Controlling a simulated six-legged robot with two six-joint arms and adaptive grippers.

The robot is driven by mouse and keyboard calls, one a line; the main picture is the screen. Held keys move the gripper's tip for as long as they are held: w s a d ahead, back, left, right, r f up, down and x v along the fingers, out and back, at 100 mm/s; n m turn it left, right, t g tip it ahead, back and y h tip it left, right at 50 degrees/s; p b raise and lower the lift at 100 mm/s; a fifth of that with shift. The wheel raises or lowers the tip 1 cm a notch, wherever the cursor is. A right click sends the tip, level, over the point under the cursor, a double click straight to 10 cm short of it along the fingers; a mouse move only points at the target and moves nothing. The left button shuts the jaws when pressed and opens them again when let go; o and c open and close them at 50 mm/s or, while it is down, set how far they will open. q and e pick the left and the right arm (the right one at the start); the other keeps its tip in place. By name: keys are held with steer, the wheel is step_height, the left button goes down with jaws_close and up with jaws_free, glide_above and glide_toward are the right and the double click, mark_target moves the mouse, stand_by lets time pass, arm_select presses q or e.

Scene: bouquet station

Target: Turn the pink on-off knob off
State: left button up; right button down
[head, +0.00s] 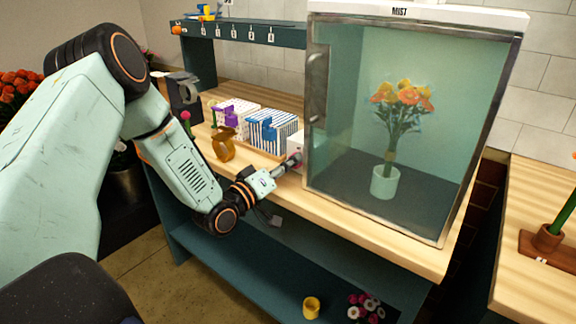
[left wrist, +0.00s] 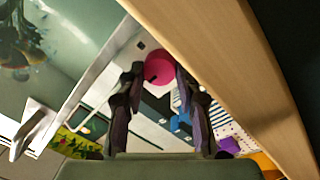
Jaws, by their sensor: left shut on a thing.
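The pink knob (left wrist: 157,66) shows in the left wrist view as a round pink disc between my fingertips. My left gripper (head: 290,163) reaches from the left to the lower left side of the glass-fronted cabinet marked MIST (head: 418,14). In the left wrist view its two dark fingers (left wrist: 159,76) are closed around the knob, one on each side. In the head view the knob is mostly hidden by the fingers. No on or off mark is readable. A bouquet (head: 400,105) stands in a white vase (head: 391,182) inside the cabinet. My right gripper is not in view.
A yellow cup (head: 311,307) and flowers (head: 365,306) are on the lower shelf.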

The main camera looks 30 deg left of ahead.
arm_select(q)
steer(key=o, duration=0.9)
steer(key=shift+s, duration=0.1)
steer(key=s, duration=0.3)
steer(key=s+a, duration=0.1)
steer(key=s, duration=0.1)
steer(key=shift+s+f, duration=0.2)
steer(key=shift+s, duration=0.95)
